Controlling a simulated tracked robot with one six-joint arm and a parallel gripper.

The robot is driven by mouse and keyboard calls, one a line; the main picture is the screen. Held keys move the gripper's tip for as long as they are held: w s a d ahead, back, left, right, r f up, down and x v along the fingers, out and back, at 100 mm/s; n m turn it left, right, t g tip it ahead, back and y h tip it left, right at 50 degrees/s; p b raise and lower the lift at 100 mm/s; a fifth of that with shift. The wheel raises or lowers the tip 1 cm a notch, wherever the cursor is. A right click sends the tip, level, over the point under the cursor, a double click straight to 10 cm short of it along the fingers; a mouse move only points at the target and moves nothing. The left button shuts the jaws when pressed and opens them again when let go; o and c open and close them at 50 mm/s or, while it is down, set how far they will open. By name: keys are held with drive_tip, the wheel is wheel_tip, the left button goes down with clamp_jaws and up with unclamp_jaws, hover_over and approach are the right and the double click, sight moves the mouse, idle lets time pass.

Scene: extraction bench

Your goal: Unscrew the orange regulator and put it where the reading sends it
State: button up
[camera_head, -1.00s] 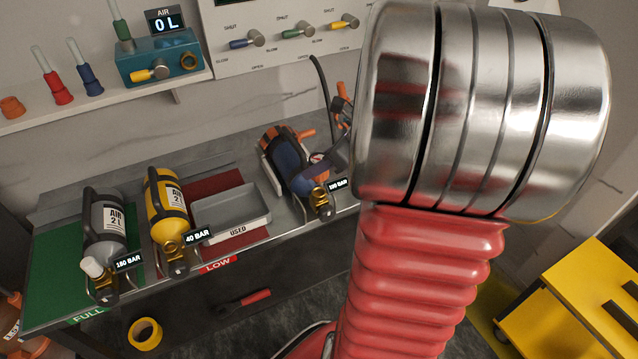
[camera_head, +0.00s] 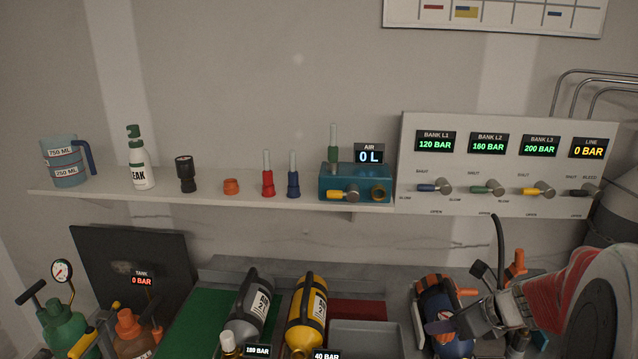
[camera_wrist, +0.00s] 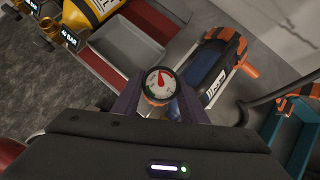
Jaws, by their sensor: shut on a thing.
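The orange regulator has a round white dial (camera_wrist: 160,83) with red and green marks and an orange body under it. The needle reading is too small to tell. My gripper (camera_wrist: 157,97) is shut on it, one dark finger on each side of the dial. In the head view my gripper (camera_head: 452,324) is beside a blue cylinder with orange ends (camera_head: 436,296), which also shows behind the regulator in the wrist view (camera_wrist: 205,78). I cannot tell whether the regulator is still joined to the cylinder.
A green mat (camera_head: 192,330), grey cylinder (camera_head: 250,302), yellow cylinder (camera_head: 308,312) marked 40 BAR, red mat (camera_head: 358,311) and grey tray (camera_head: 370,332) lie left of my gripper. The wall panel (camera_head: 470,206) shows LINE 0 BAR. A teal bin (camera_wrist: 290,135) stands right in the wrist view.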

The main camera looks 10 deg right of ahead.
drive_tip(key=w+a+f, duration=0.1)
drive_tip(key=w+a, duration=0.5)
drive_tip(key=a, duration=0.5)
drive_tip(key=w+a+f, duration=0.1)
drive_tip(key=w+a, duration=0.4)
drive_tip(key=a, duration=0.7)
drive_tip(key=shift+w+f, duration=0.2)
drive_tip(key=shift+w, duration=0.15)
